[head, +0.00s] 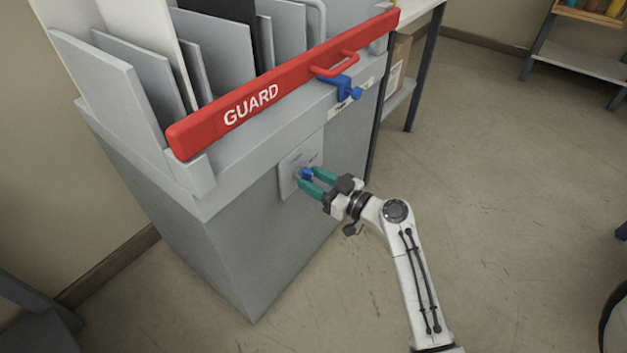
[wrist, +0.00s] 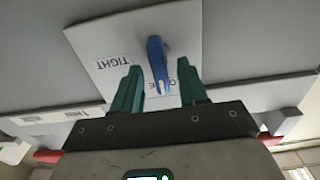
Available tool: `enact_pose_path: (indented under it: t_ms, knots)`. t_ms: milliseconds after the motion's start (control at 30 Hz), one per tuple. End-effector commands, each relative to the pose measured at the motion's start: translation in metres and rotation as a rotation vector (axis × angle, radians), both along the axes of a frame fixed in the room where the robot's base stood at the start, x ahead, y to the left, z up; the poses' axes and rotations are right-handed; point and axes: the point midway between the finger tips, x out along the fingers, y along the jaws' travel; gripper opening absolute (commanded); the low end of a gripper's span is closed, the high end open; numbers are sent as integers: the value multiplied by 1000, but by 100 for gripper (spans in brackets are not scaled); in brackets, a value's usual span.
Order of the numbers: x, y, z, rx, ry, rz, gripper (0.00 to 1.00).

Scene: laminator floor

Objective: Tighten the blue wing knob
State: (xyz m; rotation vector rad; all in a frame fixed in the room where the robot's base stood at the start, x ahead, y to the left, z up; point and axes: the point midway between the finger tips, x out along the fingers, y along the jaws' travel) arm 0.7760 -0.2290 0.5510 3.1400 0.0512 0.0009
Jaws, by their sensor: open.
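The blue wing knob (head: 306,173) sits on a light square plate (head: 289,184) on the front of the grey cabinet. In the wrist view the knob (wrist: 156,60) stands nearly upright, with a pale mark at its lower end. The plate (wrist: 105,45) reads TIGHT at left; another label at right is partly hidden by a finger. My gripper (head: 309,179) is open, its teal fingers pointing at the plate. In the wrist view the fingers of my gripper (wrist: 160,72) lie on either side of the knob, with gaps visible on both sides.
A red GUARD bar (head: 285,82) with a handle runs along the cabinet top (head: 245,150). A blue clamp (head: 343,88) hangs at the bar, above a small label. Grey panels stand upright behind it. A shelf stands beyond the cabinet.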

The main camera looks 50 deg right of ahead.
Motion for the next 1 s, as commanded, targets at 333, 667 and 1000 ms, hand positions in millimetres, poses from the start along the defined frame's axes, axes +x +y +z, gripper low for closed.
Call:
enact_pose_path:
  t_ms: [333,667,1000]
  knots:
    - [4,1,0,1,1,1,43]
    - [4,1,0,1,1,1,12]
    - [5,1,0,2,0,1,0]
